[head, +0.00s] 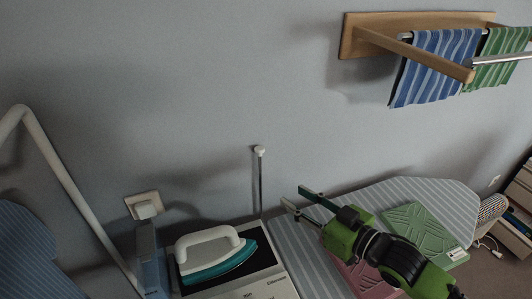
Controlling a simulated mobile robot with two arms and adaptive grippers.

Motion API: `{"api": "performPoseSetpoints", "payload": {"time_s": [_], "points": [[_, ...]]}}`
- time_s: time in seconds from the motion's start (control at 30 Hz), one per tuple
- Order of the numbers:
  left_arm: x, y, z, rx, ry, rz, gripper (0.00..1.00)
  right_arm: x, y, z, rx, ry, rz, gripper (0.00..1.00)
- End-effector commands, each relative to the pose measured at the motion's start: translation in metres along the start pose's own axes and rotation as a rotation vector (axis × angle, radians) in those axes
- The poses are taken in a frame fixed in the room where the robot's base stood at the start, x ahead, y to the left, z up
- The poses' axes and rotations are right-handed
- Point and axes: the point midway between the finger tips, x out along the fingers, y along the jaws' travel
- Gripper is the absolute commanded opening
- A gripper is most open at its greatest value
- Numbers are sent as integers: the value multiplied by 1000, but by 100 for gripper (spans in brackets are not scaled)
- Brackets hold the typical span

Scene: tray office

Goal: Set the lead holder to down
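The lead holder (260,180) is a thin grey rod with a small white cap on top. It stands upright against the grey wall, at the back edge beside the iron's station. Its lower end is hidden behind the station. My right gripper (294,198) comes in from the lower right over the ironing board (300,252). Its two fingers are apart with nothing between them. The fingertips point left toward the rod, and a gap to the rod shows in the picture. My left gripper is not in view.
A teal and white iron (215,255) rests on its station (262,288), left of the board. A green folded cloth (425,232) and a pink one (362,278) lie on the board. A wooden rack (425,22) with towels juts from the wall at upper right.

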Motion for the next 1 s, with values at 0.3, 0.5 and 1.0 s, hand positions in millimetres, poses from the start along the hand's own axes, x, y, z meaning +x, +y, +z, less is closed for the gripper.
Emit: {"api": "performPoseSetpoints", "payload": {"time_s": [0.3,0.5,1.0], "points": [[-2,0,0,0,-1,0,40,0,26,-50,-4,148,-50,35],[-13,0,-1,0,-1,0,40,24,24,-58,-2,155,-52,35],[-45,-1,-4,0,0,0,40,118,19,-70,-4,150,-51,35]]}}
